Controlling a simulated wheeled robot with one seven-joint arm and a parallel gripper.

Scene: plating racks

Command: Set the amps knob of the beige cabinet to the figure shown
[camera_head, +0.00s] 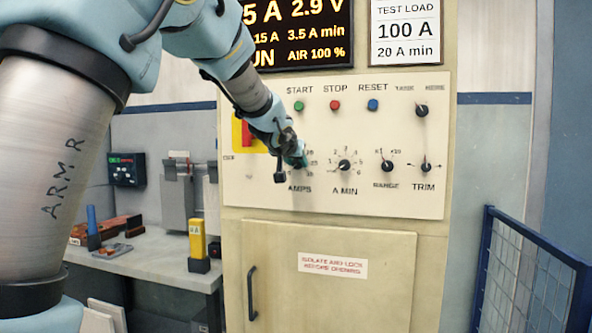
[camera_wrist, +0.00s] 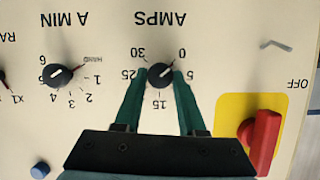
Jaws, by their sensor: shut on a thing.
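The beige cabinet (camera_head: 235,222) stands ahead with a pale control panel (camera_head: 425,185). My gripper (camera_wrist: 160,75) has its green fingers closed on both sides of the black amps knob (camera_wrist: 160,76). The wrist view is upside down; the knob's white mark seems to point toward 0 on a scale from 0 to 30. In the head view my gripper (camera_head: 299,161) covers most of the knob. The lit display (camera_head: 310,35) shows "5 A", "2.9 V", "15 A", "3.5 A min" and "AIR 100 %"; my arm hides its left part.
The A MIN knob (camera_head: 344,165), range knob (camera_head: 387,166) and trim knob (camera_head: 426,167) lie to the right. A red switch handle (camera_wrist: 264,140) on a yellow plate is near my gripper. Start, stop and reset buttons sit above. A blue mesh fence (camera_head: 530,275) stands right.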

